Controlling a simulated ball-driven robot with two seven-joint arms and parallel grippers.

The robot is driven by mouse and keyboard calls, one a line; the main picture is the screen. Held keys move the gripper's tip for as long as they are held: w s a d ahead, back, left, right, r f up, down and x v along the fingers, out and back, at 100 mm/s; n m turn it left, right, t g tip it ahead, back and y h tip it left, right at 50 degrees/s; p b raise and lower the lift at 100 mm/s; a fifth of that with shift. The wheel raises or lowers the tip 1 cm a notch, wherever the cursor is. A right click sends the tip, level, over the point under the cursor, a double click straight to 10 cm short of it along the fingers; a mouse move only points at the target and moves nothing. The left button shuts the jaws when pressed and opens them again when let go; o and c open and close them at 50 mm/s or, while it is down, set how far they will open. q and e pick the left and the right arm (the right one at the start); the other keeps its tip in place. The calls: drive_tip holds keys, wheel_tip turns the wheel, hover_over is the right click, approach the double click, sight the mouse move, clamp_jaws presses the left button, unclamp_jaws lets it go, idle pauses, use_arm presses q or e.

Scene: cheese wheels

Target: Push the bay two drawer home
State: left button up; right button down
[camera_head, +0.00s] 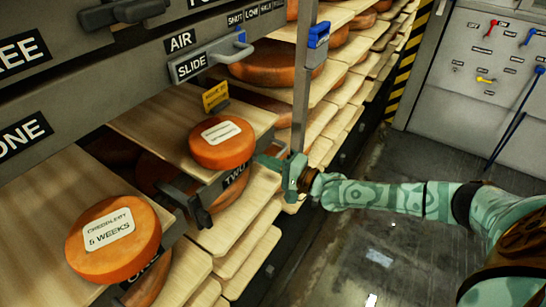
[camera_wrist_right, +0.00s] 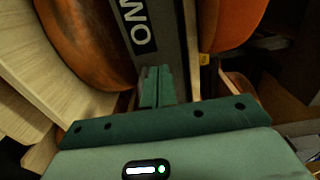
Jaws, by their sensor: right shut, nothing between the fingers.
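The bay two drawer is a pale wooden board (camera_head: 155,122) with a dark front plate labelled TWO (camera_head: 235,178). It stands out from the rack. An orange cheese wheel (camera_head: 221,150) with a white label lies on it. My right gripper (camera_head: 262,162) is shut and empty at the right end of the plate. In the right wrist view its closed fingertips (camera_wrist_right: 154,80) point at the grey plate (camera_wrist_right: 170,45) beside the TWO lettering. I cannot tell whether they touch it. My left gripper is not in view.
A grey upright post (camera_head: 302,80) with a blue clip stands just behind my right gripper. Grey slide panels (camera_head: 205,62) hang above. The floor (camera_head: 375,255) at right is mostly clear.

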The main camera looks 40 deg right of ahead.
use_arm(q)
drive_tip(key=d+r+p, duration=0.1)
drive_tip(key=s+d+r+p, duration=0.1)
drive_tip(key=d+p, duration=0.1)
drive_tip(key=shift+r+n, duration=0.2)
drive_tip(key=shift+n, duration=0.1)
use_arm(e)
drive_tip(key=v, duration=1.1)
drive_tip(key=shift+s, duration=0.15)
